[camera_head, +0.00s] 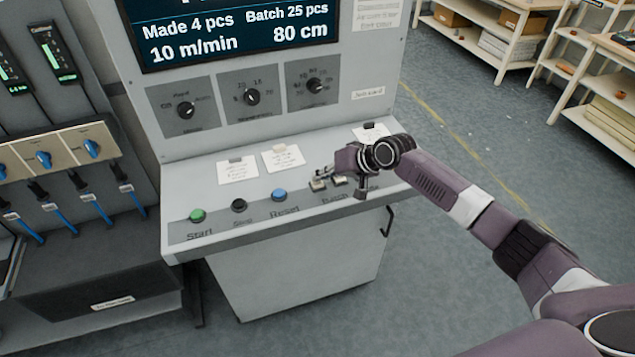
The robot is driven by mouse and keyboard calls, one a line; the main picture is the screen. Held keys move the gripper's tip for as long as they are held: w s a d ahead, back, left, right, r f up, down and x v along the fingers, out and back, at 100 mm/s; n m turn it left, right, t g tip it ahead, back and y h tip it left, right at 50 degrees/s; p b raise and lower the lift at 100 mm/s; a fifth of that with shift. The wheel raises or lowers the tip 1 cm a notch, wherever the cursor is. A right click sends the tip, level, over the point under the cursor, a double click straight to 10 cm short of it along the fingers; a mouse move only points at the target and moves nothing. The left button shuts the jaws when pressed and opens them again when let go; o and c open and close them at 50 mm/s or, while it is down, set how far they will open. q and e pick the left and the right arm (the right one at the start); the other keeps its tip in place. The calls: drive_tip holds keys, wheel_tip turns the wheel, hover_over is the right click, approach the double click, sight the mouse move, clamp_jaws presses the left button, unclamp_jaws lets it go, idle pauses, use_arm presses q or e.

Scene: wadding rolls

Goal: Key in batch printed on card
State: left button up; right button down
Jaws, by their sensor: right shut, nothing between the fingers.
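The control panel's display (240,28) reads "Batch 25 pcs" at the top right, with "Made 4 pcs", "10 m/min" and "80 cm". Two small batch keys (318,185) sit on the sloped desk, above a partly covered "Batch" label. My right gripper (325,172) is shut and empty, with its fingertips close above these keys; I cannot tell whether it touches one. White cards lie on the desk: one at left (237,171), one in the middle (283,159), and one at right (369,133), partly behind my right arm. Their print is too small to read. My left gripper is out of view.
A green Start button (197,215), a black Stop button (239,205) and a blue Reset button (279,195) line the desk left of the keys. Three rotary knobs, including the middle one (252,97), sit above. Shelves (500,35) stand at the back right.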

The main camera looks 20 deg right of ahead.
sight(320, 184)
drive_tip(key=shift+s+f, duration=0.1)
drive_tip(key=shift+f, duration=0.4)
idle(0.7)
drive_tip(key=shift+r+p, duration=0.7)
drive_tip(key=shift+r, duration=0.2)
wheel_tip(320, 184, up, 5)
drive_tip(key=p, duration=0.4)
drive_tip(key=shift+r+p, duration=0.1)
drive_tip(key=shift+p, duration=0.3)
